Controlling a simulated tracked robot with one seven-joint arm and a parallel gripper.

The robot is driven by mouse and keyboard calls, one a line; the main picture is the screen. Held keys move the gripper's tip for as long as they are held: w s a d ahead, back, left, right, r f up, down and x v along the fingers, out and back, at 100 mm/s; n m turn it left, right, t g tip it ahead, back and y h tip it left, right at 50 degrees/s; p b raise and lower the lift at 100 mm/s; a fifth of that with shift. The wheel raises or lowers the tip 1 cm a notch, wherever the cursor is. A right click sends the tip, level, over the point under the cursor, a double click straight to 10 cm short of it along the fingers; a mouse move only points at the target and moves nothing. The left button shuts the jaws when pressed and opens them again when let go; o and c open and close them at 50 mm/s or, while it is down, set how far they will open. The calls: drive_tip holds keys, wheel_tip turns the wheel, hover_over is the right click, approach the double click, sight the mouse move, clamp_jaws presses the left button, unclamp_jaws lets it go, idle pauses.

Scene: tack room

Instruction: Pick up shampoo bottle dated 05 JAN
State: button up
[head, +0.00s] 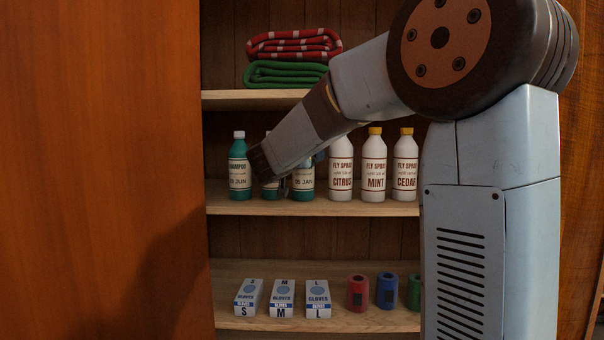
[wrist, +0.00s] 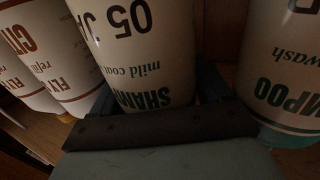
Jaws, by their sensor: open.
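The shampoo bottle dated 05 JAN (head: 303,183) is teal with a cream label and stands on the middle shelf, partly hidden by my arm. In the wrist view this bottle (wrist: 140,50) appears upside down, its label showing "05 JA", and sits between the jaws. My gripper (head: 284,184) is open at the bottle, with a finger at either side in the wrist view (wrist: 155,98). Whether the fingers touch it I cannot tell. A second shampoo bottle (head: 270,190) is mostly hidden behind my gripper. A third, dated JUN (head: 240,175), stands at the left.
Fly spray bottles citrus (head: 341,170), mint (head: 374,170) and cedar (head: 405,170) stand to the right on the shelf (head: 350,208). Another shampoo bottle (wrist: 283,75) is close beside my gripper in the wrist view. Folded blankets (head: 290,58) lie above; glove boxes (head: 282,298) stand below.

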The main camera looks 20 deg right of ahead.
drive_tip(key=shift+c, duration=0.3)
drive_tip(key=c, duration=1.1)
